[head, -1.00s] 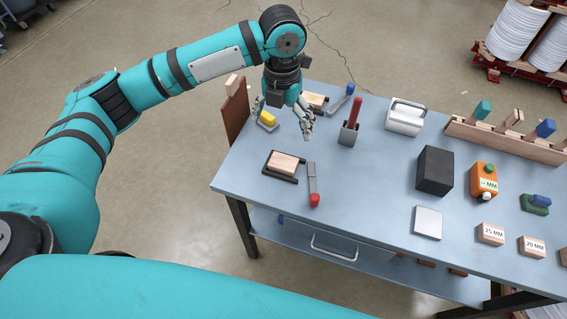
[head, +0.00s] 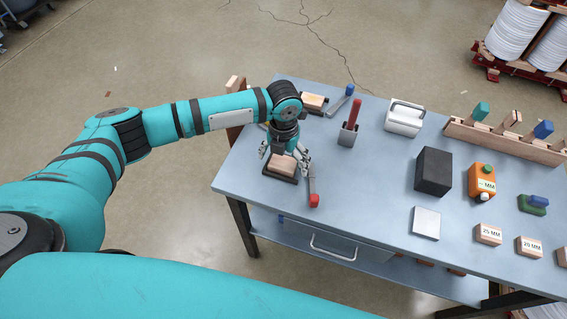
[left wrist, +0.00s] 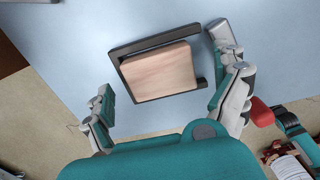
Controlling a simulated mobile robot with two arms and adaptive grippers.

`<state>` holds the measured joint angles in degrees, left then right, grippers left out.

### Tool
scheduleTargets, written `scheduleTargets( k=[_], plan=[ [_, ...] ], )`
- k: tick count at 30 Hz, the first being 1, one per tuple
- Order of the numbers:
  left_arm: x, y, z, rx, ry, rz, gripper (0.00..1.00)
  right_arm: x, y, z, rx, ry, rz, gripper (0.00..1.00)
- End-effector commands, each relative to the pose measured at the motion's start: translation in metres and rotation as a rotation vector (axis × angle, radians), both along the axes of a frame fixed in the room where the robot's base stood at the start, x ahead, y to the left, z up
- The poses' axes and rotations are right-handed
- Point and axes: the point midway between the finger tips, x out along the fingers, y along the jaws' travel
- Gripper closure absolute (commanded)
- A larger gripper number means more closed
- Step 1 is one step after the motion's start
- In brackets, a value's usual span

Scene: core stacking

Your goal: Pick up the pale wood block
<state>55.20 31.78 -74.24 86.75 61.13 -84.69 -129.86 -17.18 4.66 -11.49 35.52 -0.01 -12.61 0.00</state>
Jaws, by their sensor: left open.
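The pale wood block (head: 283,165) lies in a black tray-like frame (head: 281,177) near the left end of the blue-grey table. In the left wrist view the block (left wrist: 160,72) sits inside the black frame (left wrist: 119,70), between and beyond my fingers. My left gripper (head: 286,160) is directly above the block, partly covering it. In the left wrist view my left gripper (left wrist: 165,80) is open, with one finger to each side of the block and nothing held. My right gripper is not in view.
A red-tipped grey tool (head: 313,188) lies close to the right of the frame. A grey holder with a red handle (head: 349,130) stands behind it. A black block (head: 433,172) and a silver plate (head: 427,222) are farther right.

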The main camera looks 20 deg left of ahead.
Motion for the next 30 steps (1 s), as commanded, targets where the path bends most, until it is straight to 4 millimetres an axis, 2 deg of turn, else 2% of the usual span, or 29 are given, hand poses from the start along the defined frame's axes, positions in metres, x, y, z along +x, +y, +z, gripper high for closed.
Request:
scheduleTargets(
  k=[8, 22, 30],
  plan=[
    [0.0001, -0.0002, -0.0034, -0.001, -0.001, -0.001, 0.02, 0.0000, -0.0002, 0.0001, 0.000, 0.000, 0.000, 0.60],
    [0.0002, 0.0000, -0.0030, 0.000, -0.001, 0.000, 0.63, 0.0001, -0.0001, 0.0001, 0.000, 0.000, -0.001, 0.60],
    [0.0006, 0.0000, -0.0004, -0.001, -0.002, 0.000, 0.65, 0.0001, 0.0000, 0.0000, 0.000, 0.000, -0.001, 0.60]
  ],
)
